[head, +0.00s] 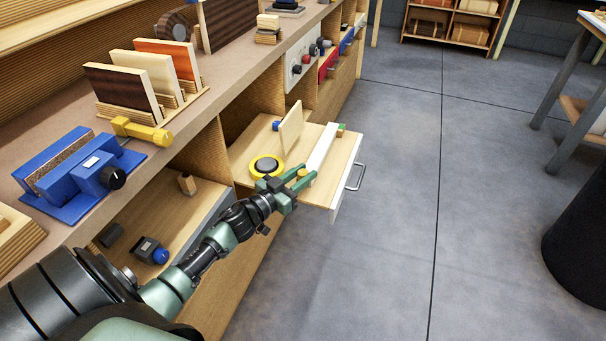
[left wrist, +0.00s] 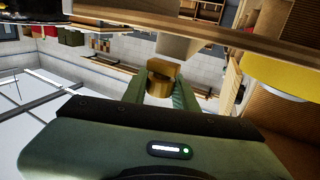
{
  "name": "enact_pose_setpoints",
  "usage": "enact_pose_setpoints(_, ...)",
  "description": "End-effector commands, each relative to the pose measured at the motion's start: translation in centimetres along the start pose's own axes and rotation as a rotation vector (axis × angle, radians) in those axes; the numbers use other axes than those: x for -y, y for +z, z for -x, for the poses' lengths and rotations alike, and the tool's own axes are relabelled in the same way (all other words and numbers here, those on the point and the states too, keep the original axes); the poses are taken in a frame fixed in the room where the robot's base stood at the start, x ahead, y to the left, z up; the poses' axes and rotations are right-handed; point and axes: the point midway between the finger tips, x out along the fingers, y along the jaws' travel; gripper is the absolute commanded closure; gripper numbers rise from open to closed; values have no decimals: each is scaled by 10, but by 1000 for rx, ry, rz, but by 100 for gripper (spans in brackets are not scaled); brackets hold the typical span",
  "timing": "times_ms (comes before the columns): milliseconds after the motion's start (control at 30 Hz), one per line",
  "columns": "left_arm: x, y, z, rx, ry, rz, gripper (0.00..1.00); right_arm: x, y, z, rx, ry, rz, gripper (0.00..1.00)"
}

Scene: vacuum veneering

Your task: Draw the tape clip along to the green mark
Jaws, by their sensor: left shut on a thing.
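The tape clip is a small gold-yellow piece (head: 303,174) at the near end of a white strip (head: 321,150) on the pulled-out drawer board (head: 241,150). My left gripper (head: 301,177) is shut on the clip, which also shows between its fingers in the left wrist view (left wrist: 160,80). The green mark (head: 341,127) is a small patch at the far end of the white strip, apart from the clip. The fingers hide part of the clip and the strip's near end. My right gripper is not in view.
A yellow ring with a dark centre (head: 266,167) lies left of the fingers. An upright pale board (head: 291,128) stands behind it. The drawer's metal handle (head: 356,176) sticks out at the right. The bench top above holds panels (head: 122,89) and a blue clamp (head: 85,178).

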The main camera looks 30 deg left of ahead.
Motion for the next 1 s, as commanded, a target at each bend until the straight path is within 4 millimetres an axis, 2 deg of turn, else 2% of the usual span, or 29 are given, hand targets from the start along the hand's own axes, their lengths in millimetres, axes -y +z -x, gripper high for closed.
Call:
enact_pose_setpoints(767,0,0,-1,0,1,0,100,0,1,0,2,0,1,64)
enact_pose_setpoints(900,6,1,-15,-2,1,1,100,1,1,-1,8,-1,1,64)
enact_pose_setpoints(1000,14,1,-36,-3,1,0,100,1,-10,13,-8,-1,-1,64)
